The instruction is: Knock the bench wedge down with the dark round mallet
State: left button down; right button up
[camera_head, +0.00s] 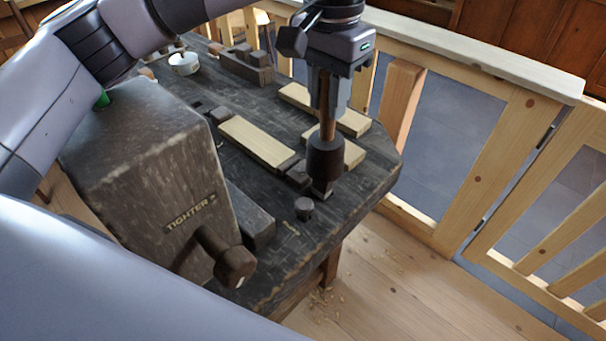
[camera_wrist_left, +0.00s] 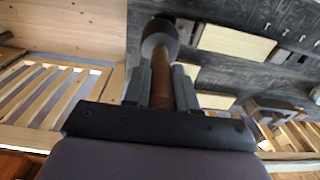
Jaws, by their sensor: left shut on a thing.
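My left gripper (camera_head: 329,108) points down over the near right end of the dark workbench (camera_head: 350,200). It is shut on the brown handle of the mallet (camera_head: 325,156), whose dark round head hangs below the fingers. In the left wrist view the handle runs between both fingers (camera_wrist_left: 162,80) and the mallet head (camera_wrist_left: 158,38) lies beyond them. A small dark piece, perhaps the bench wedge (camera_head: 322,188), shows just under the mallet head; I cannot tell whether they touch. The mallet hides part of this spot. My right gripper is not in view.
Pale boards (camera_head: 258,141) lie on the bench beside the mallet. A short dark peg (camera_head: 304,208) stands near the front edge. A wooden railing (camera_head: 470,60) stands behind; floor is open at right.

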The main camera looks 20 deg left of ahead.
pick_arm(q)
notch_tip(320, 180, down, 2)
jog(key=shift+s+d, duration=0.1)
jog(key=shift+s, duration=0.05)
jog(key=shift+r, duration=0.1)
notch_tip(320, 180, up, 2)
jog(key=shift+r+p, duration=0.15)
jog(key=shift+p, duration=0.7)
jog(key=shift+r+p, duration=0.3)
jog(key=shift+r, duration=0.3)
